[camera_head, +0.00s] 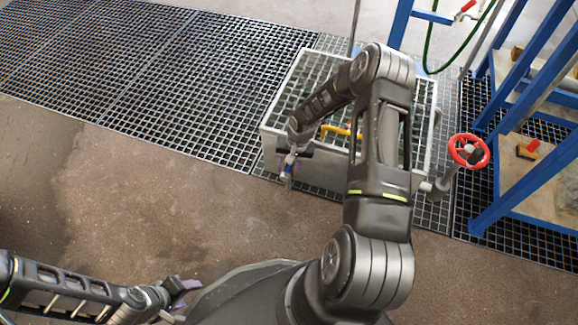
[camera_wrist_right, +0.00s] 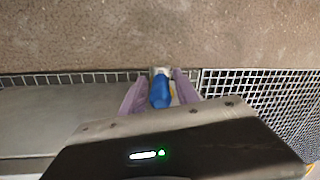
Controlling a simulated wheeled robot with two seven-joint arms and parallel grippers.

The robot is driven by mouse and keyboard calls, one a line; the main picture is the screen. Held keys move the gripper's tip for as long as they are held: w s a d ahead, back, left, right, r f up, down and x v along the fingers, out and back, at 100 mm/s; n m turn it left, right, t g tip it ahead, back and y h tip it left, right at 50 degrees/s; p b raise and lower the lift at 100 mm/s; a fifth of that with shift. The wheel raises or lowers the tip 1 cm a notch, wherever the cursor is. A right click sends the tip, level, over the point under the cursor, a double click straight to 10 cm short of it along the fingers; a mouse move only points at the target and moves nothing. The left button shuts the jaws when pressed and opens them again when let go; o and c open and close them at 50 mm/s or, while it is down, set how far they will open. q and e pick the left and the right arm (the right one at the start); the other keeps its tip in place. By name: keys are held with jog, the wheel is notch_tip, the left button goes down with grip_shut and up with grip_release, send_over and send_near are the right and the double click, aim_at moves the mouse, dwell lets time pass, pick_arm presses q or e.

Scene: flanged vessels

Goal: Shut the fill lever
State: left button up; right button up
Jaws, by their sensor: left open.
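A blue lever handle (camera_wrist_right: 160,92) shows between the two purple fingers of my right gripper (camera_wrist_right: 160,82) in the right wrist view. The fingers stand on either side of it with what look like narrow gaps, so the gripper appears open around it. In the head view my right gripper (camera_head: 289,166) is at the front left corner of the grey grated tank (camera_head: 275,115), with a bit of blue at its tips. My arm hides much of the tank. My left gripper (camera_head: 178,297) is open and empty at the bottom left, far from the tank.
A yellow bar (camera_head: 338,130) shows on the tank, partly behind my arm. A red handwheel (camera_head: 468,150) stands right of it, near a blue frame (camera_head: 535,175) with a red-handled fitting (camera_head: 533,146). A green hose (camera_head: 427,50) hangs behind. The brown floor (camera_head: 140,190) is clear.

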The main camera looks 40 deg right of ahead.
grip_shut()
dwell(1.1)
